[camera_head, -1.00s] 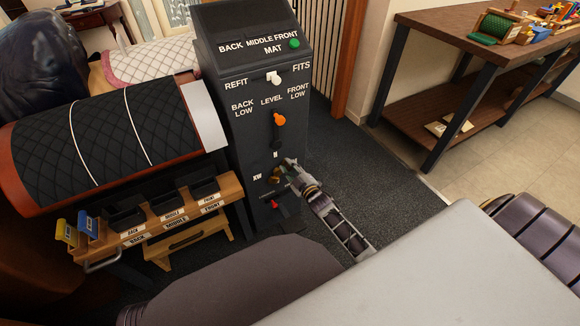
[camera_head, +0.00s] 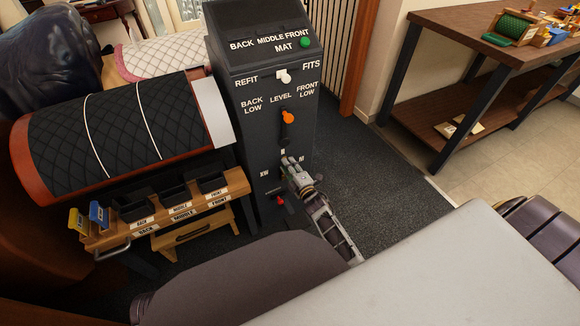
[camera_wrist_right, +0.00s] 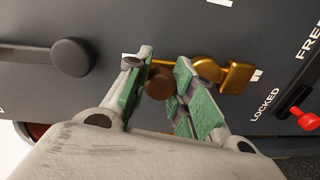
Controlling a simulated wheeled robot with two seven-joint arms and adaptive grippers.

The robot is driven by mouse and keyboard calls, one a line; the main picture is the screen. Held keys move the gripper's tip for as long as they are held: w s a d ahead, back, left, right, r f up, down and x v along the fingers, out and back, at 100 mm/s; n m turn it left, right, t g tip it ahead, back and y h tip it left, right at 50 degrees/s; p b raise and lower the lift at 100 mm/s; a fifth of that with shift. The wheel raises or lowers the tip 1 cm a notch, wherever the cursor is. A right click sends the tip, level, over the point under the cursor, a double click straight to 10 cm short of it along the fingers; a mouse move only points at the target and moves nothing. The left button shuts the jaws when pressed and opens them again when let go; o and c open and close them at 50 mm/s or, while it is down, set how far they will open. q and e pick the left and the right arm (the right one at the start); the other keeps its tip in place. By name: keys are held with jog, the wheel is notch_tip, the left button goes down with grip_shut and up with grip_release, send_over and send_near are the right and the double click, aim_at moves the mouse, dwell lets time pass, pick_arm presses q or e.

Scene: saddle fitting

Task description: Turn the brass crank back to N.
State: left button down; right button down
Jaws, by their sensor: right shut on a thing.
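The brass crank (camera_wrist_right: 237,77) is on the front of the dark control post (camera_head: 262,130). In the right wrist view its arm runs from the hub to a brown knob (camera_wrist_right: 158,82), which is between the fingers of my right gripper (camera_wrist_right: 160,85). The gripper is shut on this knob. In the head view my right gripper (camera_head: 291,166) is just below the N mark (camera_head: 283,151), so the crank appears to point up towards it. The gripper hides most of the crank there. My left gripper is not in view.
A red lever (camera_wrist_right: 306,120) by the LOCKED and FREE labels is below the crank. The level lever with an orange knob (camera_head: 288,117) is above. A wooden rack with dark bins (camera_head: 212,183) stands left of the post. Carpet (camera_head: 375,190) is clear to the right.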

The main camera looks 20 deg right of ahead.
jog(key=shift+a, duration=0.25)
jog(key=c, duration=1.2)
grip_release()
jog(key=shift+s, duration=0.1)
jog(key=shift+s+d, duration=0.1)
jog(key=shift+s, duration=0.05)
jog(key=shift+s+d+r, duration=0.1)
jog(key=shift+s+r, duration=0.05)
jog(key=shift+s, duration=2.75)
jog(key=shift+s+d+r, duration=0.1)
jog(key=shift+s+r, duration=0.05)
jog(key=shift+s, duration=2.7)
jog(key=shift+a, duration=0.1)
